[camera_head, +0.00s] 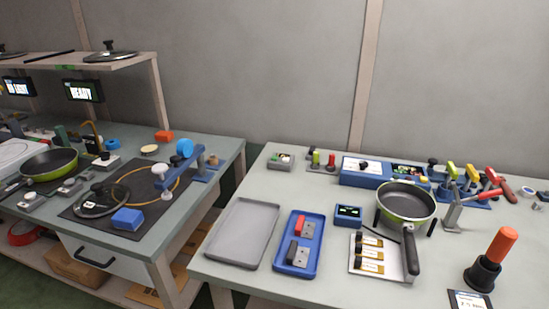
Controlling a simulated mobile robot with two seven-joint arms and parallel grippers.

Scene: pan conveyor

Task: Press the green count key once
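No key can be surely made out as the green count key at this size. A small blue box (348,215) with a dark face and small green marks stands in the middle of that table, left of the pan. A long blue unit (361,182) behind the pan has a pale panel and a dark panel with green marks. Neither of my grippers is in view.
A green-sided frying pan (405,203) stands with its handle toward the front. A grey tray (243,233) and a blue tray (320,244) lie at the front left. A red-orange handled tool (502,244) stands upright at the right. A gap separates the left table (215,175).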

